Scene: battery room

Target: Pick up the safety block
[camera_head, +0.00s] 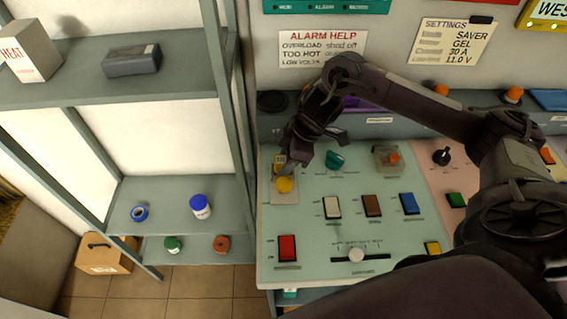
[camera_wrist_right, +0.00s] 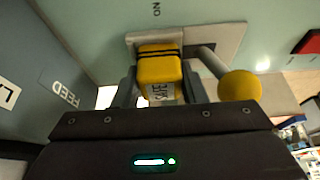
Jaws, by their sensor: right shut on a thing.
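The safety block (camera_wrist_right: 159,68) is yellow with black bands and a white tag lettered SAFE, seen in the right wrist view. It sits against a pale plate on the panel, beside a lever with a yellow ball knob (camera_wrist_right: 239,87). My right gripper (camera_wrist_right: 160,88) has one finger on each side of the block and is shut on it. In the head view the block (camera_head: 279,159) shows only in small part, as the right gripper (camera_head: 285,163) covers most of it. The yellow knob (camera_head: 285,184) is just in front of it. My left gripper is not in view.
The green control panel (camera_head: 310,220) carries a teal knob (camera_head: 334,160), an orange button (camera_head: 393,158), several coloured rocker switches and a slider (camera_head: 356,255). A grey shelf rack (camera_head: 180,60) with small jars stands to the left. My right arm spans the panel's right side.

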